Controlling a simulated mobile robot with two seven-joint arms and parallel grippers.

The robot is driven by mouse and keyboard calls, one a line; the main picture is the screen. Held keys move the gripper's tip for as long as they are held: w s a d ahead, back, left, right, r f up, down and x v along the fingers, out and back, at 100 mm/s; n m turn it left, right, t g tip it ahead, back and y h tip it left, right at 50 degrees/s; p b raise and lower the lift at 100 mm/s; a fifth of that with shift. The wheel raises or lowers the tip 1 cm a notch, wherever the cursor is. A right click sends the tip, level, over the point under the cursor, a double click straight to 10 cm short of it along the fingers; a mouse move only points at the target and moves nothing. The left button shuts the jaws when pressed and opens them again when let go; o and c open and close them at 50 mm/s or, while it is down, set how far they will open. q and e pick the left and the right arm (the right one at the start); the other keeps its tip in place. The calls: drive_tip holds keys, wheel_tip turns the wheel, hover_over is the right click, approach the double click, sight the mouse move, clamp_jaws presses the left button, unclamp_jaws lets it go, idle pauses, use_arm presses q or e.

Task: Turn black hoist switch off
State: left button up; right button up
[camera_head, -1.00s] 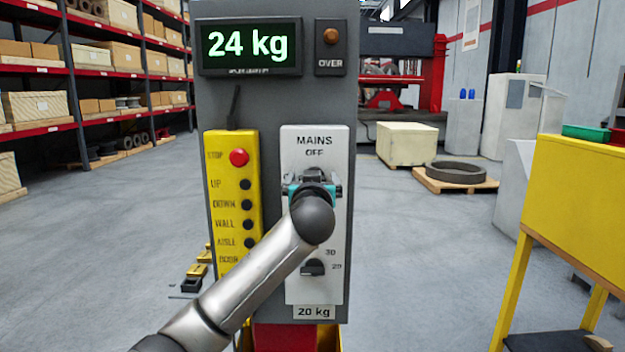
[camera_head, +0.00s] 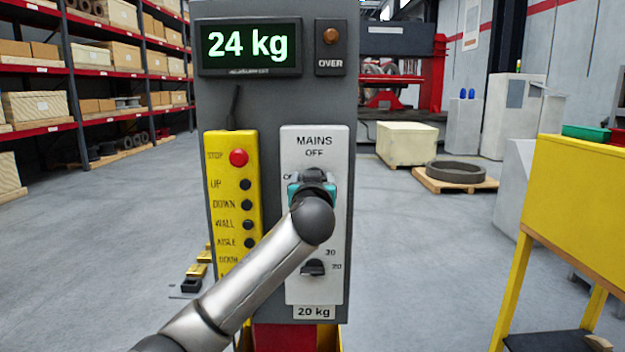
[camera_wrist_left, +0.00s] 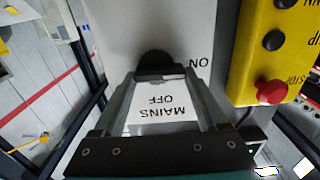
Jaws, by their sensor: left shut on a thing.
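The black mains switch (camera_wrist_left: 156,64) is a rotary knob on a white panel (camera_head: 296,262) marked MAINS, OFF and ON. In the left wrist view the two fingers of my left gripper (camera_wrist_left: 160,80) are shut on the knob, one on each side. In the head view the gripper (camera_head: 314,178) and my arm hide most of the switch, so its exact pointing is hard to tell. My right gripper is not in view.
A yellow pendant (camera_head: 230,190) with a red stop button (camera_head: 238,158) and several black buttons stands close to the left. A second black knob (camera_head: 313,268) marked 20 and 30 sits below. The display (camera_head: 248,46) reads 24 kg.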

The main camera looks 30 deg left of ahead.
use_arm(q)
drive_tip(key=shift+w+d+f+m+p, duration=0.1)
drive_tip(key=shift+d+m+p, duration=0.05)
drive_tip(key=shift+m+p, duration=2.45)
drive_tip(key=shift+w+d+m+p, duration=0.15)
drive_tip(key=shift+m+p, duration=1.9)
drive_tip(key=shift+m, duration=1.1)
drive_tip(key=shift+d+f+m+p, duration=0.1)
drive_tip(key=shift+d+m+p, duration=0.05)
drive_tip(key=shift+m+p, duration=2.45)
drive_tip(key=shift+m, duration=0.35)
drive_tip(key=o, duration=1.3)
drive_tip(key=b+v, duration=0.1)
drive_tip(key=v, duration=1.4)
drive_tip(key=shift+s+b, duration=0.15)
drive_tip(key=shift+b, duration=0.25)
